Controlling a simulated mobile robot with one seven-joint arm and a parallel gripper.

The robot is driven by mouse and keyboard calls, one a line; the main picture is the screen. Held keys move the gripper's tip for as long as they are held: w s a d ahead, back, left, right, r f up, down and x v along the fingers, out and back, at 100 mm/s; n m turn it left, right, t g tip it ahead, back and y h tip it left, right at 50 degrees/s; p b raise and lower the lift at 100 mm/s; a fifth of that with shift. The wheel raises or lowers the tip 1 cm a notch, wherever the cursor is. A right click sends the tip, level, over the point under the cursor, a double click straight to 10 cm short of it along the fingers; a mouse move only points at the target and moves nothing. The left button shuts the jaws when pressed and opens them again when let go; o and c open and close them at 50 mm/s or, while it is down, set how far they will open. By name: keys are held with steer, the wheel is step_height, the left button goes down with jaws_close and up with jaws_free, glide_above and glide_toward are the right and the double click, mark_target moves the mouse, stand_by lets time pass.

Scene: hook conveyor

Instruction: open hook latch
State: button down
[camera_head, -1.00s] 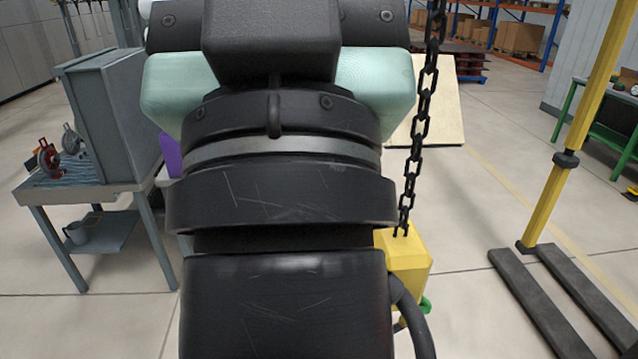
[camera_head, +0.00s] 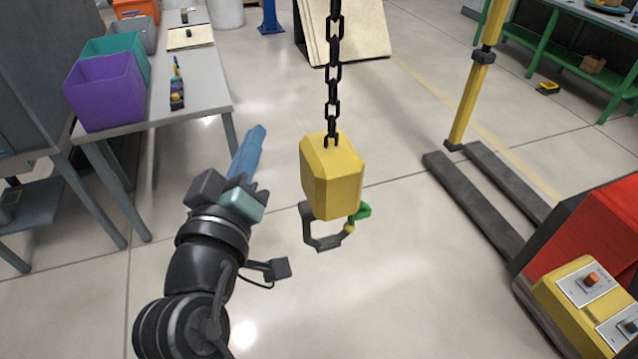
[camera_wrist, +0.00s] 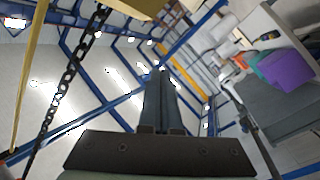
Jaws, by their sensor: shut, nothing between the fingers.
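A yellow hook block (camera_head: 332,175) hangs from a black chain (camera_head: 334,75) in the middle of the head view. Below it is a dark grey hook (camera_head: 322,230) with a green latch piece (camera_head: 362,211) on its right side. My gripper (camera_head: 254,135) is left of the block, apart from it, its blue-grey fingers together and empty, pointing up in the picture. In the wrist view my gripper (camera_wrist: 163,72) shows its fingers side by side. The chain (camera_wrist: 62,85) and part of the yellow block (camera_wrist: 130,6) show at the left and top there; the hook is not visible there.
A grey table (camera_head: 205,85) at left carries a purple bin (camera_head: 105,93) and a teal bin (camera_head: 118,50). A yellow post (camera_head: 468,100) with dark forks (camera_head: 480,190) and a yellow control box (camera_head: 590,305) stand at right. The floor around the hook is clear.

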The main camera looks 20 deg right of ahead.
steer(key=s+f+n+g+h, duration=0.2)
steer(key=s+f+n, duration=0.1)
steer(key=f, duration=0.6)
steer(key=s+f+n+g+h, duration=0.1)
steer(key=s+f+n+h, duration=0.1)
steer(key=s+f, duration=0.4)
step_height(320, 180, down, 4)
steer(key=shift+s+d+f+n+g+h, duration=0.3)
steer(key=shift+n+g, duration=0.1)
steer(key=shift+n, duration=0.5)
steer(key=shift+w+d+r, duration=0.1)
steer(key=shift+w, duration=0.05)
steer(key=s+d+p+x, duration=0.2)
steer(key=p+x, duration=0.3)
steer(key=x, duration=0.7)
steer(key=shift+w+d+p, duration=0.25)
steer(key=shift+d+p, duration=0.1)
steer(key=shift+b, duration=0.6)
